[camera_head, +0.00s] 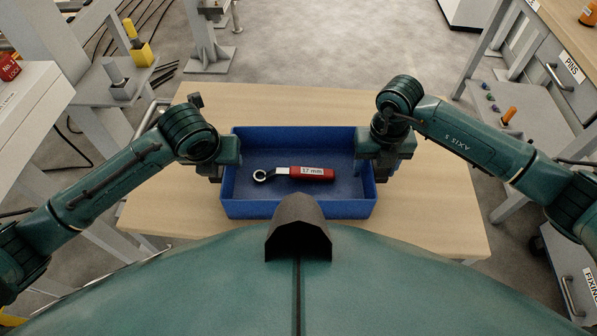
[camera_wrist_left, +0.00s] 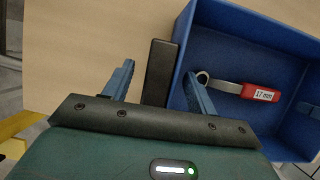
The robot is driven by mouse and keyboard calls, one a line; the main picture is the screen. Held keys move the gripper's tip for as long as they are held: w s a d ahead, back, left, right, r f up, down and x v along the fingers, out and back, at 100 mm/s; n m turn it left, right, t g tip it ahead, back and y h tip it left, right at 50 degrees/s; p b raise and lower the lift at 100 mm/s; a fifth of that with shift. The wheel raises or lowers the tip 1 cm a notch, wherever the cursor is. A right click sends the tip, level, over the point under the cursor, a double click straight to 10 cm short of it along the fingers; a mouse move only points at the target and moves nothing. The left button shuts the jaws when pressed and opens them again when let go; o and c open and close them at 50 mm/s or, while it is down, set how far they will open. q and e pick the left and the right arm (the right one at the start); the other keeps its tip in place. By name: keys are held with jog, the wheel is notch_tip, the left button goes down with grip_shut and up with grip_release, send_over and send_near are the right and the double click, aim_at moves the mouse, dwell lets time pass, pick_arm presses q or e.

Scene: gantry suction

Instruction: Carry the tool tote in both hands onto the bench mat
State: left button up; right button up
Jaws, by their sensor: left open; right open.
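The tool tote (camera_head: 300,209), a blue open-topped tray, sits on a wooden table. A ring wrench (camera_head: 305,174) with a red handle marked 17 mm lies inside. My left gripper (camera_head: 217,172) is at the tote's left end. In the left wrist view its open fingers (camera_wrist_left: 160,70) straddle a dark bar (camera_wrist_left: 160,78) beside the tote's wall, one finger outside and one at the tote's inner side; contact is unclear. My right gripper (camera_head: 379,170) is open at the tote's right end, its fingertips partly hidden. I cannot make out a bench mat.
The wooden table (camera_head: 445,215) has bare room on both sides of the tote. A white-topped unit (camera_head: 30,100) stands at left. A bench (camera_head: 575,35) with a drawer marked PINS is at right. Cables (camera_head: 140,25) lie on the floor at upper left.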

pick_arm(q)
grip_shut()
pick_arm(e)
grip_shut()
pick_arm(q)
jog(key=shift+r, duration=0.1)
pick_arm(e)
jog(key=shift+r, duration=0.1)
